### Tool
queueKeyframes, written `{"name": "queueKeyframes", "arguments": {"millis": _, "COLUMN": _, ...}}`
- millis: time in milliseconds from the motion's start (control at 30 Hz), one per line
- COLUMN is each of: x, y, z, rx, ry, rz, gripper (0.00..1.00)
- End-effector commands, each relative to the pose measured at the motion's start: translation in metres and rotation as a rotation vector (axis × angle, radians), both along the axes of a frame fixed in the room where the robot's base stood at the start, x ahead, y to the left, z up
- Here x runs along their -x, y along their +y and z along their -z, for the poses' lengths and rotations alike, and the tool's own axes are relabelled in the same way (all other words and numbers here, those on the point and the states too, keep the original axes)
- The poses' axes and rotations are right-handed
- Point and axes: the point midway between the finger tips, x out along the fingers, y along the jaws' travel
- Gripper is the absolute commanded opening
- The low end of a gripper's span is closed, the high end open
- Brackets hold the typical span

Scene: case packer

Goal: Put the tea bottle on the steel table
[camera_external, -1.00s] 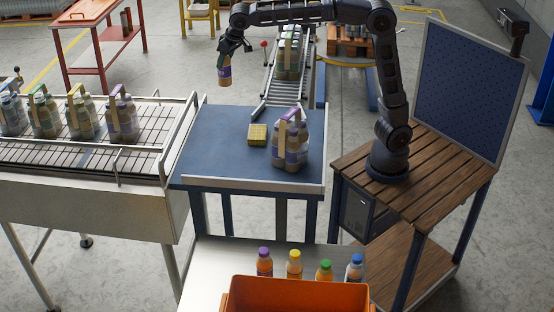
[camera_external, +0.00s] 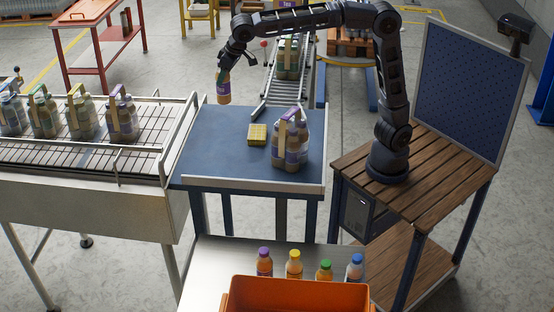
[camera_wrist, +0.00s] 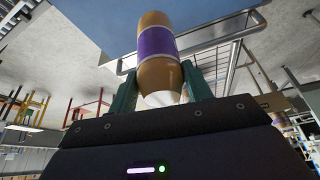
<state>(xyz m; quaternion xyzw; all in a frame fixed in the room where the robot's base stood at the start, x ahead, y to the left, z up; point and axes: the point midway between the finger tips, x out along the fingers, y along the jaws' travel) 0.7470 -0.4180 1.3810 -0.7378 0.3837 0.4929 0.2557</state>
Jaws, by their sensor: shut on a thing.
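My gripper (camera_external: 229,69) is shut on a brown bottle with a purple label (camera_external: 224,88), held in the air over the far left part of the blue table. The held bottle also shows in the wrist view (camera_wrist: 158,52), between the two fingers of my gripper (camera_wrist: 153,90). I cannot read its label, so I cannot tell if it is the tea bottle. The steel table (camera_external: 205,270) is at the front. Several bottles with purple, yellow (camera_external: 293,264), green and blue caps stand in a row on it.
An orange crate (camera_external: 298,292) stands at the steel table's front. The blue table (camera_external: 215,150) holds a yellow block (camera_external: 257,134) and a bottle pack (camera_external: 290,142). A conveyor (camera_external: 80,150) with bottle packs is at left. The steel table's left part is clear.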

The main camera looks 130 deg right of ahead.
Motion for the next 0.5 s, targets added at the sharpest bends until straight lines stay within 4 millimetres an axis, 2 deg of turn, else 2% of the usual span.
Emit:
{"name": "queueKeyframes", "arguments": {"millis": 33, "x": -0.010, "y": 0.020, "z": 0.005, "rx": 0.000, "ry": 0.001, "rz": -0.033, "gripper": 0.18}}
{"name": "queueKeyframes", "arguments": {"millis": 200, "x": -0.037, "y": 0.082, "z": 0.020, "rx": -0.001, "ry": 0.001, "rz": -0.134, "gripper": 0.18}}
{"name": "queueKeyframes", "arguments": {"millis": 500, "x": -0.069, "y": 0.197, "z": 0.047, "rx": 0.000, "ry": 0.001, "rz": -0.313, "gripper": 0.18}}
